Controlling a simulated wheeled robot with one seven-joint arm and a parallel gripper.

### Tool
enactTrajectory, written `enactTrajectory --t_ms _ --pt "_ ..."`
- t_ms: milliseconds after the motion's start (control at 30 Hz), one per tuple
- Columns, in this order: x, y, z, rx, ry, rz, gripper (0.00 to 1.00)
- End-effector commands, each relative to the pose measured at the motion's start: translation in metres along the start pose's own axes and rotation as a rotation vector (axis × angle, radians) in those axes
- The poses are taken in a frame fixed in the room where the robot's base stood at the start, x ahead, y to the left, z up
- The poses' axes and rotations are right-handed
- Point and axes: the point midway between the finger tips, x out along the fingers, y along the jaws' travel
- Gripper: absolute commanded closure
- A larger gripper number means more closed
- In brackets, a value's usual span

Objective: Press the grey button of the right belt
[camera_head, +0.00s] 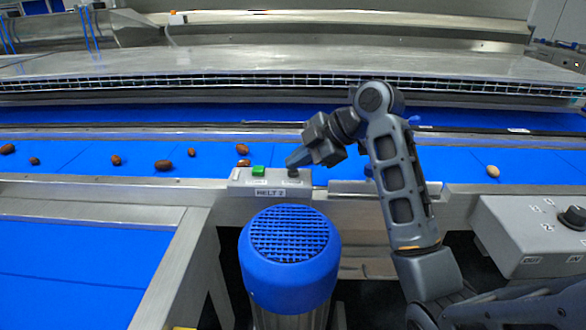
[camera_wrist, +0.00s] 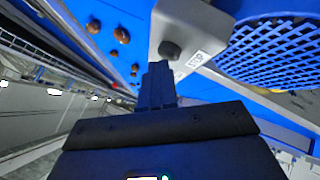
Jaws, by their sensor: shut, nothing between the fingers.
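A grey control box (camera_head: 270,183) labelled "BELT 2" stands at the near edge of the blue belt. It has a green button (camera_head: 258,170) on its left and a dark grey button (camera_head: 293,173) on its right. In the wrist view the grey button (camera_wrist: 169,50) sits beside a label that seems to read "STOP". My gripper (camera_head: 291,163) is shut and empty, its tips pointing down at the grey button and partly overlapping it in the head view. In the wrist view my fingertips (camera_wrist: 158,68) end right by the button. I cannot tell whether they touch it.
A blue motor with a grille top (camera_head: 290,235) stands in front of the box. Several brown dates (camera_head: 163,165) lie on the blue belt (camera_head: 80,155), and a paler one (camera_head: 493,171) lies farther right. Another grey box with a black knob (camera_head: 573,217) is at the right.

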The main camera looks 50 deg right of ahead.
Motion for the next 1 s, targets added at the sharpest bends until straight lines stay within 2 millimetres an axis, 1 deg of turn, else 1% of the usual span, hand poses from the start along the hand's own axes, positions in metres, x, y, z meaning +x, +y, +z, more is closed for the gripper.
enactTrajectory --t_ms 300,700,1000 --pt "-0.011 0.008 -0.008 -0.001 0.0 0.0 1.0" --pt "-0.013 0.009 -0.009 -0.001 0.0 0.0 1.0" --pt "-0.03 0.022 -0.022 -0.001 0.0 0.0 1.0"
